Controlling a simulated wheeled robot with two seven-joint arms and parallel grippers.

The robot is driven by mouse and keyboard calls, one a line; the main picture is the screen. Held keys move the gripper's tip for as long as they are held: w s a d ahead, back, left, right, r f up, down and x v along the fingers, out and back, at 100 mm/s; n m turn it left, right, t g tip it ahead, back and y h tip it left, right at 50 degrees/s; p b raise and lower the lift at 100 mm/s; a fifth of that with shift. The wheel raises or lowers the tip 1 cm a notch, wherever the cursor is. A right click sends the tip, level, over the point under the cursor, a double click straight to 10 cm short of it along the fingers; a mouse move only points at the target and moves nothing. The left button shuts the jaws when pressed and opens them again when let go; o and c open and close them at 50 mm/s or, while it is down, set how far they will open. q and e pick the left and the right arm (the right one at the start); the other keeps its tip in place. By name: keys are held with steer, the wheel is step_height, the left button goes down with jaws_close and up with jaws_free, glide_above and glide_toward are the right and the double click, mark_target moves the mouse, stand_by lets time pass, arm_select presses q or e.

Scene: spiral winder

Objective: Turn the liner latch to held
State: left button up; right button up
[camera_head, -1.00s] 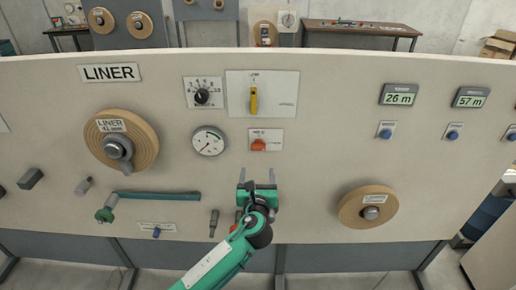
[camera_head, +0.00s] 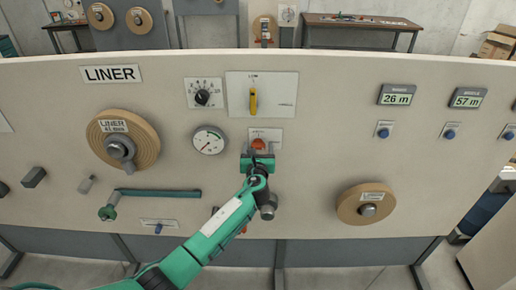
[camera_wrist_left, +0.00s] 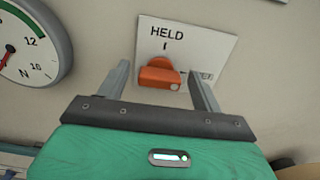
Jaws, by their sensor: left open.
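The liner latch is an orange knob (camera_wrist_left: 160,75) on a white plate (camera_wrist_left: 212,42) in the left wrist view. The plate reads HELD at the top with a tick mark below it, and a second label at the right is partly covered by a finger. A pale dot shows at the knob's lower right. In the head view the orange knob (camera_head: 259,144) sits below the yellow lever's panel. My left gripper (camera_head: 260,150) is open, its fingers (camera_wrist_left: 161,80) on either side of the knob; I cannot tell whether they touch it. My right gripper is not in view.
A round dial gauge (camera_head: 208,140) is just left of the latch, close to my left gripper. A yellow lever (camera_head: 253,100) is above it. A liner roll (camera_head: 147,145) is at the left and another roll (camera_head: 352,207) at the lower right.

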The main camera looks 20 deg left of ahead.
arm_select(q)
steer(key=c, duration=0.9)
steer(key=shift+c, duration=0.4)
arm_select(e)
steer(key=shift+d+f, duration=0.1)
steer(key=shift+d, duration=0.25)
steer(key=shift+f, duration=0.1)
arm_select(q)
steer(key=n+b, duration=0.1)
steer(key=n, duration=0.1)
steer(key=n+b, duration=0.2)
steer(key=shift+f+n, duration=0.2)
steer(key=shift+n, duration=0.1)
steer(key=n+b, duration=0.3)
steer(key=n, duration=0.1)
steer(key=shift+a+f, duration=0.1)
steer(key=n+b, duration=0.3)
steer(key=n, duration=0.2)
steer(key=n+b, duration=0.2)
steer(key=n, duration=0.2)
steer(key=shift+s, duration=0.1)
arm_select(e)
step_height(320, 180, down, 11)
arm_select(q)
steer(key=shift+n+b, duration=0.3)
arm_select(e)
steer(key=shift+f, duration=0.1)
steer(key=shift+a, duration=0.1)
